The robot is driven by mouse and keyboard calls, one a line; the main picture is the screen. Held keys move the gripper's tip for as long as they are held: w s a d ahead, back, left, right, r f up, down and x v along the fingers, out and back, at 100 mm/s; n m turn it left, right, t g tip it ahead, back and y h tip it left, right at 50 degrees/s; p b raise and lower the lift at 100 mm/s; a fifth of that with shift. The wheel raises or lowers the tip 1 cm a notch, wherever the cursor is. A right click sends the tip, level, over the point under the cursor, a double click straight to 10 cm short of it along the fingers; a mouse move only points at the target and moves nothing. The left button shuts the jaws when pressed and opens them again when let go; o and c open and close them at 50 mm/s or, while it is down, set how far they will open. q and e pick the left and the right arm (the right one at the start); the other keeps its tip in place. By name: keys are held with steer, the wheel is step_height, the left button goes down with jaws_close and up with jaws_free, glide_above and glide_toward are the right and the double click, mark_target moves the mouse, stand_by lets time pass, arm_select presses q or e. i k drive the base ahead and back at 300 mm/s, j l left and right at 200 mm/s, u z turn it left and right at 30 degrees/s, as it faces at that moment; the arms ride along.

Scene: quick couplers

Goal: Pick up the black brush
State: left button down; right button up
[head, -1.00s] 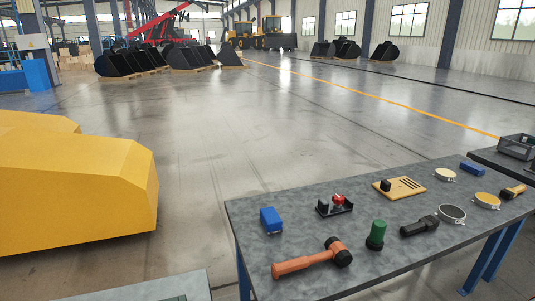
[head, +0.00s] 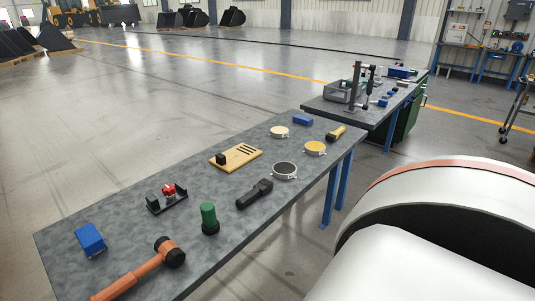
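A black handled tool (head: 254,193) lies on the near grey table (head: 120,225), with its wider end toward the far right. It is the most brush-like black thing in view, but it is too small to tell surely whether it is a brush or a torch. It lies between a green cylinder with a black base (head: 209,217) and a round, dark-faced ring (head: 285,170). Nothing touches it. Neither of my grippers is in the head view.
An orange mallet (head: 145,272), blue block (head: 90,239), red-and-black fixture (head: 167,197), wooden board (head: 236,156) and yellow-handled tool (head: 335,133) share the table. A second table (head: 325,106) with a grey crate (head: 343,91) stands behind. Floor left of the table is clear.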

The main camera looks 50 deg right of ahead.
mark_target(262, 188)
steer(key=l+z, duration=0.1)
steer(key=l, duration=1.85)
steer(key=i+l+z, duration=0.15)
steer(key=l, duration=0.8)
steer(key=l+u, duration=0.15)
steer(key=l, duration=0.3)
steer(key=k+l+u, duration=0.15)
steer(key=l, duration=0.3)
